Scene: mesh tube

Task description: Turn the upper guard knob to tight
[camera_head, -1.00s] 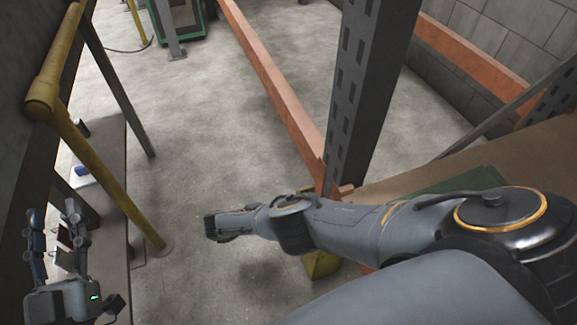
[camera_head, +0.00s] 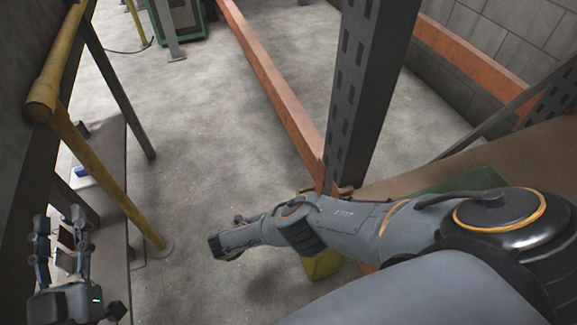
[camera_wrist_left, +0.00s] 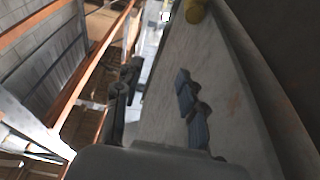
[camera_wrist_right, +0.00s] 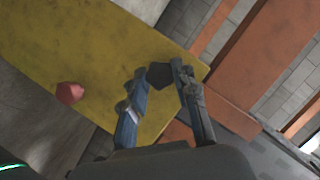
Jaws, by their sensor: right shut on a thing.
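In the right wrist view my right gripper (camera_wrist_right: 158,77) is shut on a small dark knob (camera_wrist_right: 160,75) at the yellow guard (camera_wrist_right: 110,45). The fingers hide part of the knob, and I cannot read any mark of how tight it is. A red knob (camera_wrist_right: 70,92) sits farther left on the same guard, apart from the gripper. In the head view a bit of yellow (camera_head: 322,264) shows under my right arm, which hides the right fingers there. My left gripper (camera_head: 58,222) is open and empty at the lower left; its spread fingers also show in the left wrist view (camera_wrist_left: 158,85).
A grey slotted rack post (camera_head: 365,90) and an orange beam (camera_head: 272,80) stand behind my right arm. A yellow rail (camera_head: 105,185) and a narrow grey bench (camera_head: 113,215) are near my left gripper. The concrete floor (camera_head: 200,120) between is clear.

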